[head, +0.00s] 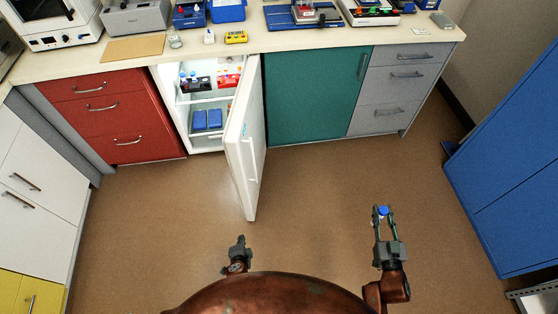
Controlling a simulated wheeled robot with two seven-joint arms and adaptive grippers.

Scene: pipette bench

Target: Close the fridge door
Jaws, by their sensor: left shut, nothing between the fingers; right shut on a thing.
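The fridge (206,128) stands under the bench, between red drawers and a green cabinet. Its white door (243,150) is open and swung out into the room towards me. Inside, racks with blue and red items stand on the upper shelf and blue boxes (207,120) on a lower one. My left gripper (240,239) is shut and empty, below the door's near edge in the picture and apart from it. My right gripper (382,212) is shut on a small blue-capped thing (383,210), right of the door and away from it.
The bench top (265,45) carries instruments, racks and a yellow timer (236,37). Red drawers (112,115) are left of the fridge, the green cabinet (315,95) right of it. A blue cabinet (510,170) stands at the right. The brown floor (320,200) between is clear.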

